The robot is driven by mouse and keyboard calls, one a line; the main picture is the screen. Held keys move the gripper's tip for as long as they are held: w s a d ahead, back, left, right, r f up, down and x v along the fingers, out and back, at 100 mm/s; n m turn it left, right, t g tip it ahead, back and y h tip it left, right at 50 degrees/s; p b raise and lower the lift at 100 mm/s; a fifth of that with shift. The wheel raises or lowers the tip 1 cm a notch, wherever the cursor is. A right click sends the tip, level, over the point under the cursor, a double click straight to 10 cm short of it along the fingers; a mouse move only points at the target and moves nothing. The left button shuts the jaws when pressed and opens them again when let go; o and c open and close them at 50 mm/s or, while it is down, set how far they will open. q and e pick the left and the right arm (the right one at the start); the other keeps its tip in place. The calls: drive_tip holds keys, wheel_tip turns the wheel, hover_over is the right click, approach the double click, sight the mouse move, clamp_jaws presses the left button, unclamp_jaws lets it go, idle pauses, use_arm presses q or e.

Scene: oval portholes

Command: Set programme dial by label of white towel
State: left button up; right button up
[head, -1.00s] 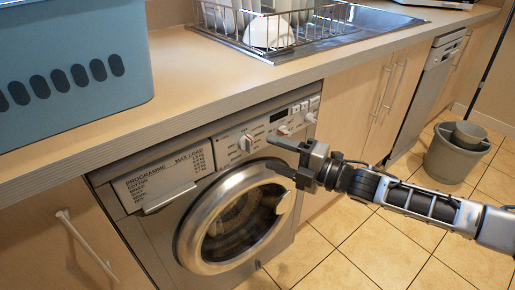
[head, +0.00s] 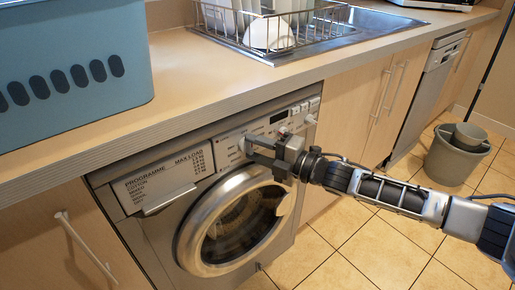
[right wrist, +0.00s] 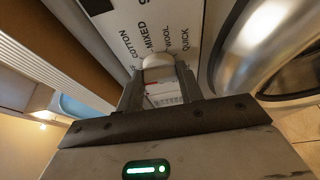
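The washing machine's white programme dial (head: 243,145) sits on the front panel beside the display. My right gripper (head: 250,149) is at the dial with its fingers apart, one above and one below in the head view. In the right wrist view the dial (right wrist: 158,65) shows between the fingertips of the right gripper (right wrist: 160,78); I cannot tell whether they touch it. Printed words COTTON, MIXED, WOOL and QUICK fan around the dial; its pointer is not clear. No white towel or towel label can be made out. My left gripper is not in view.
A card headed PROGRAMME and MAX LOAD (head: 160,182) is on the drawer front left of the dial. The round door (head: 235,225) is below. The worktop (head: 200,90) overhangs the panel. A blue basket (head: 75,60) stands on it. A grey bucket (head: 455,155) is on the floor at right.

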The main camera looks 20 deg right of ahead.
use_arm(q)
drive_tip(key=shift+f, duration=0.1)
use_arm(e)
drive_tip(key=shift+f, duration=0.1)
